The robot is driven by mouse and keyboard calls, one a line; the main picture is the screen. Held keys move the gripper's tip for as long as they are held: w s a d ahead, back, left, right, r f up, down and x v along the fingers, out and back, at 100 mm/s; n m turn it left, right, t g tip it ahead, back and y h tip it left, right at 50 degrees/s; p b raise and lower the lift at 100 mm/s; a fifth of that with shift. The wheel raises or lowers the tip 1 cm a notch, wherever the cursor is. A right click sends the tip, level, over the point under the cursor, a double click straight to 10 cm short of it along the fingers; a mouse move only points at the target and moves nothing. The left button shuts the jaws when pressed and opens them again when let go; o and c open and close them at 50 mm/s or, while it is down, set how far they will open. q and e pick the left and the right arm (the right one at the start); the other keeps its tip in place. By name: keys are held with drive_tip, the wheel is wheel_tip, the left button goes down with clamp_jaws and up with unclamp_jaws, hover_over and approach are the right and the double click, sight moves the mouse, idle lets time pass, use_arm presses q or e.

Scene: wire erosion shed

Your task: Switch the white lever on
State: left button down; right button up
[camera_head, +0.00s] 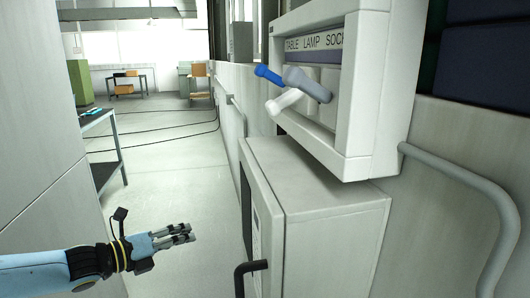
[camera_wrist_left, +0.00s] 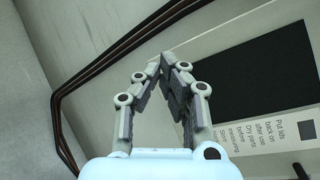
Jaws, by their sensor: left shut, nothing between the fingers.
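The white lever (camera_head: 284,102) sticks out of a white-framed panel (camera_head: 367,85) on the right-hand wall, its free end pointing down and left. Above it a blue lever (camera_head: 267,74) points up and left. A grey lever (camera_head: 309,84) lies just right of both and partly overlaps them. The sign above reads "TABLE LAMP SOCK", its end cut off by the frame. My left gripper (camera_head: 190,233) is shut and empty, well below and left of the levers, touching nothing. It also shows shut in the left wrist view (camera_wrist_left: 172,66). My right gripper is out of view.
A pale cabinet (camera_head: 335,200) stands below the panel, with a black handle (camera_head: 250,267) jutting out. A grey pipe (camera_head: 460,175) runs along the wall at right. A table (camera_head: 103,140) stands at left. The floor between is clear except for dark cables.

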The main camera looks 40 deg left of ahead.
sight(284, 102)
use_arm(q)
drive_tip(key=d+r+m+h+p, duration=0.1)
drive_tip(key=d+r+m+h, duration=0.4)
drive_tip(key=r+m, duration=0.3)
drive_tip(key=d+r+m+h+p, duration=0.1)
drive_tip(key=d+r+m+h, duration=0.4)
drive_tip(key=r+m, duration=0.4)
wheel_tip(284, 102, up, 7)
drive_tip(key=shift+w+d+r+g+h+p, duration=0.15)
drive_tip(key=shift+w+d+g+h+p, duration=0.25)
drive_tip(key=shift+d, duration=0.45)
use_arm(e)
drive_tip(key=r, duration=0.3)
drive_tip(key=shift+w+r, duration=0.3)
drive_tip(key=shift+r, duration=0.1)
use_arm(q)
drive_tip(key=shift+w, duration=0.1)
drive_tip(key=b+x, duration=0.3)
drive_tip(key=x, duration=0.5)
drive_tip(key=shift+x, duration=1)
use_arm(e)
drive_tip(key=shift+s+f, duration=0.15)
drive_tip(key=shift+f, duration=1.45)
use_arm(q)
drive_tip(key=shift+r, duration=0.1)
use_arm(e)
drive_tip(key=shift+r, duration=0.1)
